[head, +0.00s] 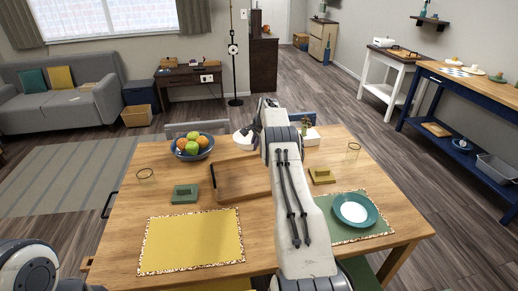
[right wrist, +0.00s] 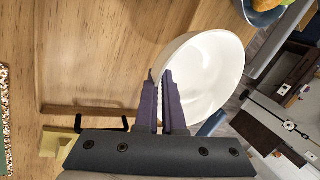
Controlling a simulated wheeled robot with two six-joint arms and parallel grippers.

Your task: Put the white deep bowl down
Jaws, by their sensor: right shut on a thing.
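The white deep bowl (right wrist: 208,72) fills the middle of the right wrist view, its inside showing. My right gripper (right wrist: 159,85) is shut on its rim. In the head view the bowl (head: 243,139) shows partly at the far side of the table, behind the wooden tray (head: 222,198), with my right gripper (head: 257,127) at its right edge. I cannot tell whether its base touches the table. The tray's edge (right wrist: 95,108) lies left of the bowl in the wrist view. My left arm shows at the lower left of the head view; its gripper is out of view.
A blue fruit bowl (head: 205,150) stands left of the white bowl. A white item (head: 312,138) sits to the right. Green (head: 185,194) and yellow (head: 322,176) blocks, a yellow mat (head: 190,240) and a plate (head: 354,210) occupy the table. Bare wood lies around the tray.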

